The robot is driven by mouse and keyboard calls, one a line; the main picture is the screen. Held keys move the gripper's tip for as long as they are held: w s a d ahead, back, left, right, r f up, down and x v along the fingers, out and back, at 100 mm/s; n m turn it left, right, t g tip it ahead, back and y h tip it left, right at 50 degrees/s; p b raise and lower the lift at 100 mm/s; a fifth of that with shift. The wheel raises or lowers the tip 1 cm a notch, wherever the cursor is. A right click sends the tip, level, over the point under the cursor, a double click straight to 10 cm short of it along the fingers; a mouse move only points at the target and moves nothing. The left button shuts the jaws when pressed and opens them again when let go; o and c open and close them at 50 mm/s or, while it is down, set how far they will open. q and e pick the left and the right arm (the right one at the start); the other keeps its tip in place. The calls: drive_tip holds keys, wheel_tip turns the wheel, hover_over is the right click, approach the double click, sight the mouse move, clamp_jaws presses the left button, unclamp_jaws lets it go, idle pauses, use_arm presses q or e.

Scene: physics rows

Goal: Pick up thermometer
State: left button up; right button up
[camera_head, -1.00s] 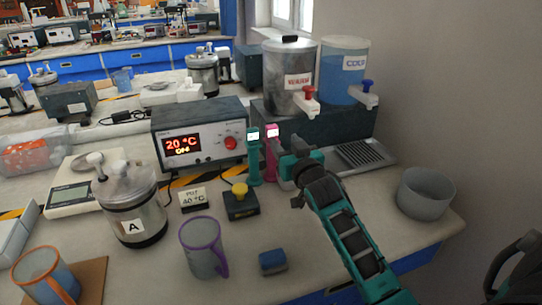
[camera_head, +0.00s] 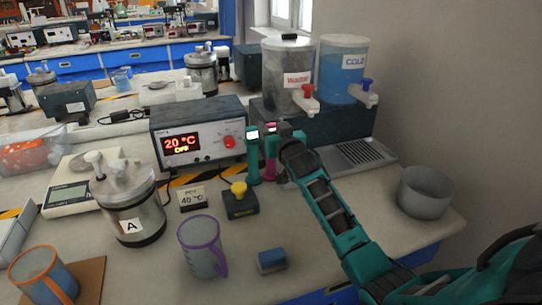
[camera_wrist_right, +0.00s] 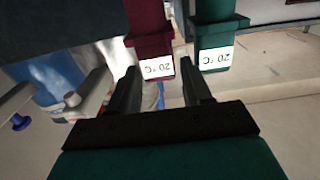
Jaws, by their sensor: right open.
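A pink thermometer (camera_head: 270,158) and a teal thermometer (camera_head: 253,160) stand upright side by side, right of the heater box. In the right wrist view, the pink thermometer (camera_wrist_right: 151,35) and the teal thermometer (camera_wrist_right: 214,38) each have a small white display reading 20 °C. My right gripper (camera_head: 284,134) is at the top of the pink thermometer, partly hiding it. In the right wrist view my right gripper (camera_wrist_right: 160,76) is open, with one finger either side of the pink display and the other finger near the teal one. Contact cannot be told. My left gripper is not in view.
The heater box (camera_head: 224,125) with a red display stands left of the thermometers. WARM (camera_head: 290,78) and COLD (camera_head: 342,70) tanks stand behind.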

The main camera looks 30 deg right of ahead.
drive_tip(key=shift+c, duration=0.3)
clamp_jaws()
